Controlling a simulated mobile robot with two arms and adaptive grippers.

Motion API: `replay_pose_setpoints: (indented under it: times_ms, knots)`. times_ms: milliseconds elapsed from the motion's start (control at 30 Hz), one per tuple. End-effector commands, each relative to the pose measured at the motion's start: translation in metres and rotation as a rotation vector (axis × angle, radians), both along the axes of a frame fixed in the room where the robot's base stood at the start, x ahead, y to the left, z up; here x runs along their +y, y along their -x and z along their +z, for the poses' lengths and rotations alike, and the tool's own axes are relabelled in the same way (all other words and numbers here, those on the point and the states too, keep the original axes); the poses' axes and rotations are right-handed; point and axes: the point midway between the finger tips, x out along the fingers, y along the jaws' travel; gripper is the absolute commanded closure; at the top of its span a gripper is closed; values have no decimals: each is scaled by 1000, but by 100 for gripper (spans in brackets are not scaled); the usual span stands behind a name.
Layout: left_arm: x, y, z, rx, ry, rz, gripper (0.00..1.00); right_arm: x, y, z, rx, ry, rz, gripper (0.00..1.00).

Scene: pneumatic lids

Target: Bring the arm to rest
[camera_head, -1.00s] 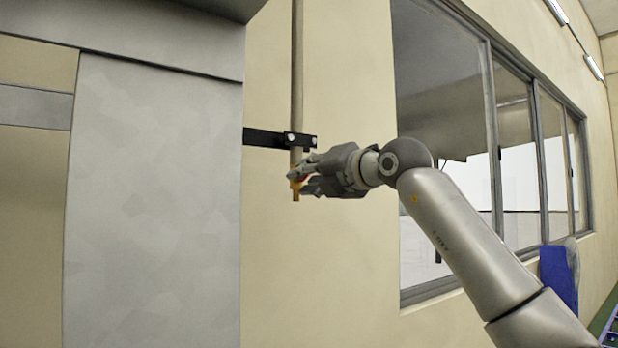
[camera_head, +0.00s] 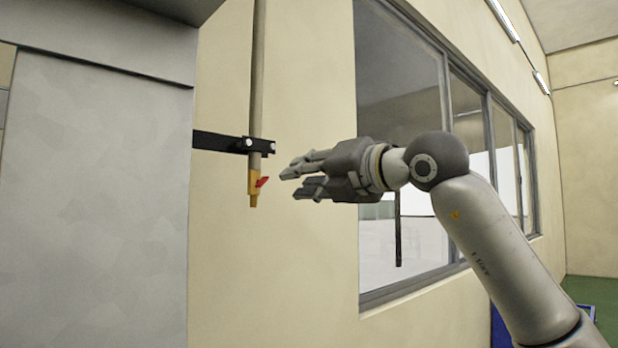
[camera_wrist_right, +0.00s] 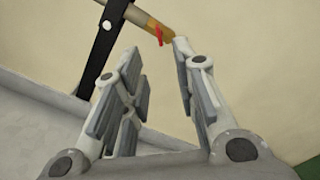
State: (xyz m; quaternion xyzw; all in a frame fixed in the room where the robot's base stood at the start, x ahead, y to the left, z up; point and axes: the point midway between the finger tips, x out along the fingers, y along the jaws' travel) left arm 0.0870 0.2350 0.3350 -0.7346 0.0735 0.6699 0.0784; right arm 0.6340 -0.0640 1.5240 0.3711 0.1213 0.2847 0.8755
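My right gripper (camera_head: 303,180) is open and empty in the head view, just right of a yellow valve (camera_head: 254,187) with a red handle (camera_head: 262,182). The valve sits at the lower end of a vertical grey pipe (camera_head: 258,70). In the right wrist view the two fingers (camera_wrist_right: 157,62) are spread. Beyond their tips show the yellow-brown pipe end (camera_wrist_right: 142,18) and the red handle (camera_wrist_right: 158,36). My left gripper is out of view.
A black bracket (camera_head: 215,142) holds the pipe from a large grey cabinet (camera_head: 95,200) on the left. A beige wall with a framed window (camera_head: 400,70) runs behind my right arm. Open room with a green floor (camera_head: 590,292) lies at the far right.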

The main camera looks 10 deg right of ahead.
Motion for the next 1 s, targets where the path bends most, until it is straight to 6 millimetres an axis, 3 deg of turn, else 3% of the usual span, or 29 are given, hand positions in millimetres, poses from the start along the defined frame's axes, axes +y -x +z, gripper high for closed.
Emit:
replay_pose_setpoints:
  times_ms: [200, 700, 767, 867, 1000]
  knots:
    - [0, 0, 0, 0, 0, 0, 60, -5, 7, -1, 1, 1, 0, 73]
    - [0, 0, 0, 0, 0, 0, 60, -4, 3, -7, 13, -4, 9, 73]
    - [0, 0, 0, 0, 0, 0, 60, 0, -5, -19, 37, -17, 34, 73]
    - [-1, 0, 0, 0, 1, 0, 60, 9, -27, -58, 112, -63, 108, 73]
    - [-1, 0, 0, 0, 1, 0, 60, 24, -64, -138, 256, -211, 245, 73]
